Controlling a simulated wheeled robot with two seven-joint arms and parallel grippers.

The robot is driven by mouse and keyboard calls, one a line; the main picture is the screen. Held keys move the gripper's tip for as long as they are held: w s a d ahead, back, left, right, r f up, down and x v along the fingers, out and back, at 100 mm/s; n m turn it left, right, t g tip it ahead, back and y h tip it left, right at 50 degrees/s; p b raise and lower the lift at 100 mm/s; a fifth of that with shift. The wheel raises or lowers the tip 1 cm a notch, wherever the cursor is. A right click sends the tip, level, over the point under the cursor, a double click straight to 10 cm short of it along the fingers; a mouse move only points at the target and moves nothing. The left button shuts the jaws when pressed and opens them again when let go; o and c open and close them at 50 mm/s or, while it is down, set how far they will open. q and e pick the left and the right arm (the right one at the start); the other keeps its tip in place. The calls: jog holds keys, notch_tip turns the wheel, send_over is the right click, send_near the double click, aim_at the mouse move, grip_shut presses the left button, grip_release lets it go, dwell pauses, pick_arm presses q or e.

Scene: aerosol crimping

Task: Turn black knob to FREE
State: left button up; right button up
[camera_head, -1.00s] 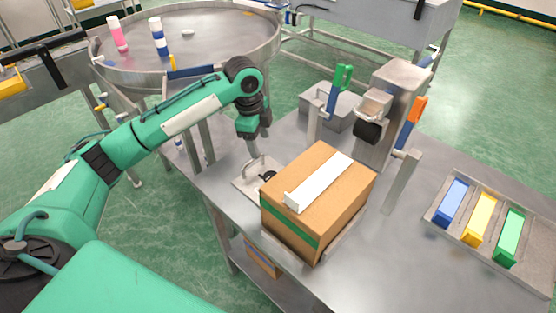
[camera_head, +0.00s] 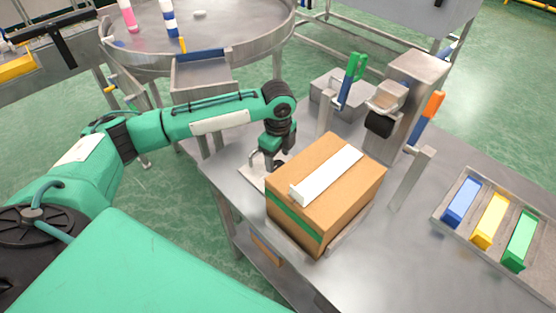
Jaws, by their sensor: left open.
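My left gripper (camera_head: 266,161) is open and points down over a small metal plate (camera_head: 250,174) at the left edge of the steel table. The plate carries a bent metal handle and a small black knob (camera_head: 279,165), now mostly hidden behind my left gripper and the cardboard box. I cannot tell whether the fingers touch the knob, and no FREE marking can be read. My right gripper is not in view.
A cardboard box (camera_head: 345,204) with a white strip stands close to the right of the plate. Behind it is a metal press (camera_head: 408,88) with a black cylindrical part (camera_head: 380,123). A tray (camera_head: 453,217) with blue, yellow and green blocks lies at right.

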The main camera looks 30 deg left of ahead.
pick_arm(q)
jog(key=shift+f, duration=1.25)
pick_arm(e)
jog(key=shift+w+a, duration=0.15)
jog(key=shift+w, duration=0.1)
